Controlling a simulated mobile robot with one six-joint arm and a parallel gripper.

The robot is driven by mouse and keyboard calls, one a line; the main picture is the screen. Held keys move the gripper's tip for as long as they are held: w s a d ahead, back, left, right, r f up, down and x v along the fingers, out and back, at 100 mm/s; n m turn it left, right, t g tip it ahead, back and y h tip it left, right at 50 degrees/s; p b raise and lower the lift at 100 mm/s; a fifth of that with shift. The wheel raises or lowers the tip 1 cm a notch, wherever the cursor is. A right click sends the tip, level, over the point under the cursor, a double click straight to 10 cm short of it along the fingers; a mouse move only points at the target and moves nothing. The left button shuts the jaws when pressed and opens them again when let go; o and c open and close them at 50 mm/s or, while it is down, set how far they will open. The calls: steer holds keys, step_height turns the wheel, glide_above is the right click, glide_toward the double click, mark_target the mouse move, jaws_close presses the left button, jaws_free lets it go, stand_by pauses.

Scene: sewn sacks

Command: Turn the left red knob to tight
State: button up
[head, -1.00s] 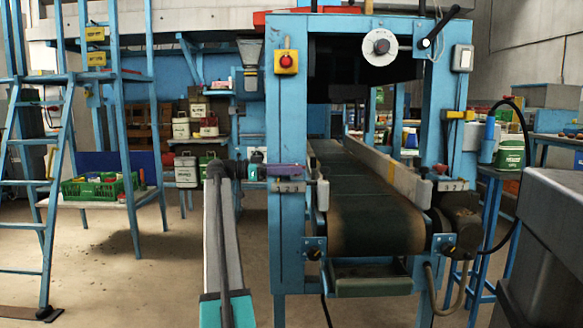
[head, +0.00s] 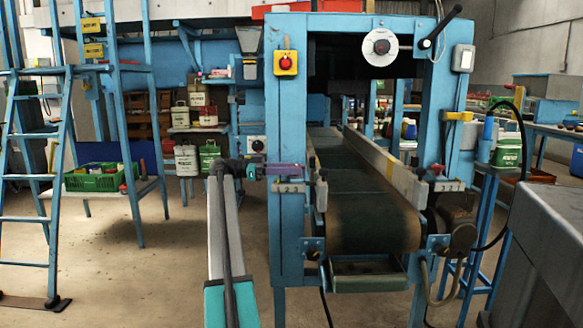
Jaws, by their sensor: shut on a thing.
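The blue conveyor machine (head: 288,110) stands in front of me, with its belt (head: 370,215) running away from me. My gripper (head: 296,170), with teal and purple parts, reaches in from the left at the front of the machine's left post. It is shut on the left red knob, just above the left numbered scale plate (head: 289,187). The jaws hide most or all of that knob, and its turn position cannot be read. The matching right red knob (head: 437,169) is in plain view above the right scale plate (head: 450,186).
A yellow box with a red button (head: 286,63) is on the left post. A black lever (head: 441,26) and a white dial (head: 380,47) are at the top. A grey cabinet (head: 545,250) is close at right. A blue ladder (head: 35,220) stands at left, with open floor between.

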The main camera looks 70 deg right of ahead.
steer(key=shift+a, duration=0.1)
steer(key=o, duration=1)
